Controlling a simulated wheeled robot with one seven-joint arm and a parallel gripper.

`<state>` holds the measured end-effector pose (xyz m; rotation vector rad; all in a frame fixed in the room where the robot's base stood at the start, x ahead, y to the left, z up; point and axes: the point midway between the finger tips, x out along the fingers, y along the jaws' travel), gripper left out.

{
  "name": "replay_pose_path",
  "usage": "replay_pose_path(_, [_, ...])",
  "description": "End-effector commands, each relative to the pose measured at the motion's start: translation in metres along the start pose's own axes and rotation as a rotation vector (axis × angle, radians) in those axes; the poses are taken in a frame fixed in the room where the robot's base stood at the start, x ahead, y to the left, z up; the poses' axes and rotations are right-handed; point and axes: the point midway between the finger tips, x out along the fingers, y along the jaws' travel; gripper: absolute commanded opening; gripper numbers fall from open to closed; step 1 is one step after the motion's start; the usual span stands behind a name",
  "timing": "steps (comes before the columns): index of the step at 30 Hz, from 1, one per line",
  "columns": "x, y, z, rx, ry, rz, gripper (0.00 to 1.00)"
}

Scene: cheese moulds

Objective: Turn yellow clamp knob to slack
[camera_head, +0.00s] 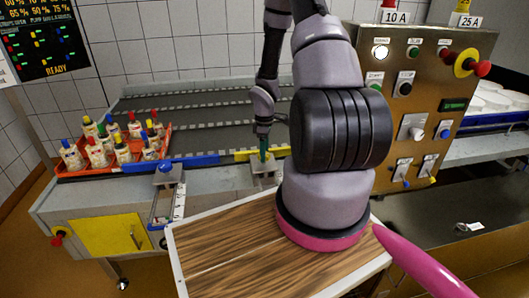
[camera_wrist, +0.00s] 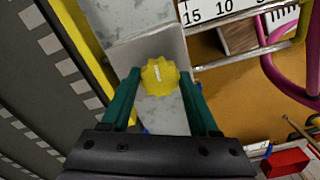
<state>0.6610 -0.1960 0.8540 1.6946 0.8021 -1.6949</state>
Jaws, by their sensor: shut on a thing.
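The yellow clamp knob (camera_wrist: 162,82) shows in the wrist view as a scalloped disc with a white line mark, pointing roughly up the picture. It sits on a grey metal block (camera_wrist: 145,50). My gripper (camera_wrist: 159,74) has its green fingers on either side of the knob and is shut on it. In the head view my gripper (camera_head: 264,152) is down at the metal block (camera_head: 263,178) beside the yellow rail (camera_head: 242,155). The knob itself is hidden by the fingers there.
A blue-knobbed clamp (camera_head: 165,168) and blue rail (camera_head: 195,160) are to the left. An orange tray (camera_head: 64,176) of bottles with coloured tops stands further left. A control panel (camera_head: 425,60) is at right. A ruler scale (camera_wrist: 235,12) lies near the knob.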

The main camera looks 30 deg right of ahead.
Motion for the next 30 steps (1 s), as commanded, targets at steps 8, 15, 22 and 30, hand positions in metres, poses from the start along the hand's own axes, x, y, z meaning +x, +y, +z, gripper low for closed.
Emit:
replay_pose_path(8, [0.0000, 0.0006, 0.0006, -0.089, -0.001, 0.000, 0.05])
replay_pose_path(15, [-0.0001, 0.0007, 0.0006, -0.109, 0.000, 0.000, 0.06])
replay_pose_path(22, [-0.0001, 0.0008, 0.0007, -0.109, -0.001, 0.000, 0.05])
replay_pose_path(30, [-0.0001, 0.0007, 0.0005, -0.108, 0.000, 0.000, 0.91])
